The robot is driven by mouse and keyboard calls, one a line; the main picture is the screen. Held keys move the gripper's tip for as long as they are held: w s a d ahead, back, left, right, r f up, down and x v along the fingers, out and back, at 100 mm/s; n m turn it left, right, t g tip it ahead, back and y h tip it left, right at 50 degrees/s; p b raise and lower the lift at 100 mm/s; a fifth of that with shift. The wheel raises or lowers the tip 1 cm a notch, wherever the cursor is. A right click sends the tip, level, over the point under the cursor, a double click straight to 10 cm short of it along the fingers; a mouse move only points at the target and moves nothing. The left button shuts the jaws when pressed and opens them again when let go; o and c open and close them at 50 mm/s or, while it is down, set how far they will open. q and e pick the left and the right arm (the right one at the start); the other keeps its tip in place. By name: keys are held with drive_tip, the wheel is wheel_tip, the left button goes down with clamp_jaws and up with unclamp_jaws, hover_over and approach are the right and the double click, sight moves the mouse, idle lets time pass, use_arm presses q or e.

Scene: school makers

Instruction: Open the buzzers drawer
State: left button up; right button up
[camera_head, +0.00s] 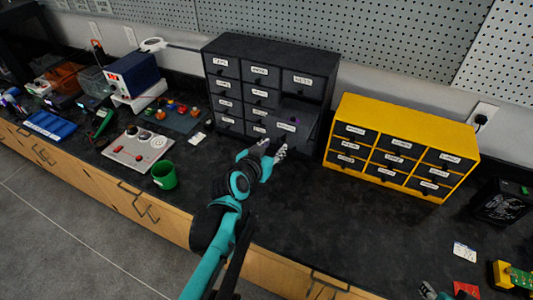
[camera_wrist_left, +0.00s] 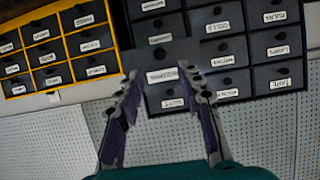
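A black drawer cabinet (camera_head: 262,47) stands at the back of the counter, with labelled drawers. One right-hand drawer (camera_head: 287,127) sticks out of its front, with a dark open gap above it. Its label is too small to read. My left gripper (camera_head: 272,149) is just in front of and below that drawer. In the left wrist view, my left gripper (camera_wrist_left: 160,80) is open, its fingers either side of a labelled drawer front (camera_wrist_left: 161,65); I cannot tell if they touch it. A grey and teal tip (camera_head: 430,291) at the bottom edge may be my right gripper; its state is unclear.
A yellow cabinet (camera_head: 388,112) with black drawers stands to the right. A green cup (camera_head: 164,176) and a grey control panel (camera_head: 139,147) are on the left. The dark counter (camera_head: 330,215) is clear in front of the yellow cabinet.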

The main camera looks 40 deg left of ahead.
use_arm(q)
drive_tip(key=shift+v, duration=2.5)
drive_tip(key=s+d+f+m+g+h, duration=0.1)
drive_tip(key=s+d+f+g, duration=0.1)
drive_tip(key=d, duration=0.6)
drive_tip(key=s+d+f+m+g+h, duration=0.1)
drive_tip(key=s+d+f+g+h, duration=0.1)
drive_tip(key=d+f+g, duration=0.2)
drive_tip(key=d+f, duration=0.1)
drive_tip(key=d, duration=0.2)
drive_tip(key=shift+s+d+f+m, duration=0.25)
drive_tip(key=shift+d+f+m, duration=0.15)
